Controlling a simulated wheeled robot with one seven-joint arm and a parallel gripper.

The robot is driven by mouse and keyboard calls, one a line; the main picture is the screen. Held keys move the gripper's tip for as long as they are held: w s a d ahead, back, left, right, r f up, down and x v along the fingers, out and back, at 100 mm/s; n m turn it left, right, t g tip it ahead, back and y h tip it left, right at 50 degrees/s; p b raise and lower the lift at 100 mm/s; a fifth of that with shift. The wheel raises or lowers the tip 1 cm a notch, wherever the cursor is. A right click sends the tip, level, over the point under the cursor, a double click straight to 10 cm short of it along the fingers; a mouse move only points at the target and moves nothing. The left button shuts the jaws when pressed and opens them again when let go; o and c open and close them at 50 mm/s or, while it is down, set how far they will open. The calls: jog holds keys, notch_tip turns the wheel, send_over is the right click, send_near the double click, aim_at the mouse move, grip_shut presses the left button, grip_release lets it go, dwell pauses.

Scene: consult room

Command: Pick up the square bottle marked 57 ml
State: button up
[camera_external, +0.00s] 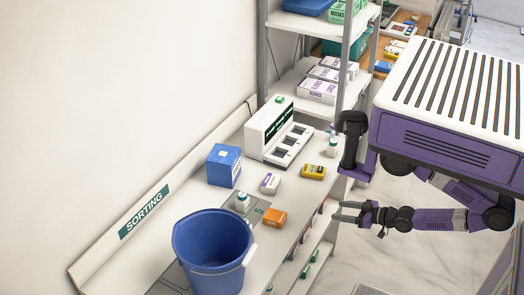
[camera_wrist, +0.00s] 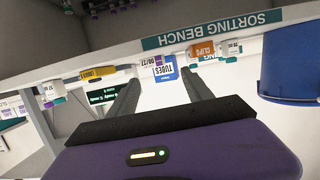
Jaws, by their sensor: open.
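Two small white bottles stand on the bench. One (camera_external: 332,147) is at the far right end beside the shelf post; it seems to show at the left of the wrist view (camera_wrist: 48,91). The other (camera_external: 242,202) is behind the blue bucket and seems to show in the wrist view (camera_wrist: 232,48) beside the orange box. Their print is too small for me to tell surely which reads 57 ml. My gripper (camera_external: 339,211) is open and empty, in front of the bench edge and apart from both bottles. Its two fingers also show in the wrist view (camera_wrist: 160,79), pointing at the bench.
The blue bucket (camera_external: 212,245) stands at the near end. An orange box (camera_external: 274,217), white-purple carton (camera_external: 270,183), yellow box (camera_external: 313,172) and blue box (camera_external: 223,166) stand on the bench. A white dispenser (camera_external: 266,128) is behind. A shelf post (camera_external: 345,60) rises at the far end.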

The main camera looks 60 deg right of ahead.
jog(key=m+h, duration=0.8)
jog(key=h, duration=0.5)
send_near(335, 144)
jog(key=w+r, duration=0.3)
jog(key=r, duration=0.2)
jog(key=d+f+g, duration=0.2)
jog(key=shift+d+f+m, duration=0.25)
jog(key=shift+f+m, duration=0.05)
jog(key=shift+m, duration=0.1)
jog(key=shift+d+f, duration=0.1)
jog(key=shift+f, duration=0.05)
jog(key=shift+x, duration=1.2)
jog(key=shift+f+p+x, duration=0.2)
jog(key=shift+p+x, duration=0.25)
jog(key=shift+x, duration=0.85)
jog(key=shift+f+p+x, duration=0.2)
jog(key=shift+p+x, duration=0.25)
jog(key=shift+x, duration=0.9)
jog(key=shift+w, duration=0.1)
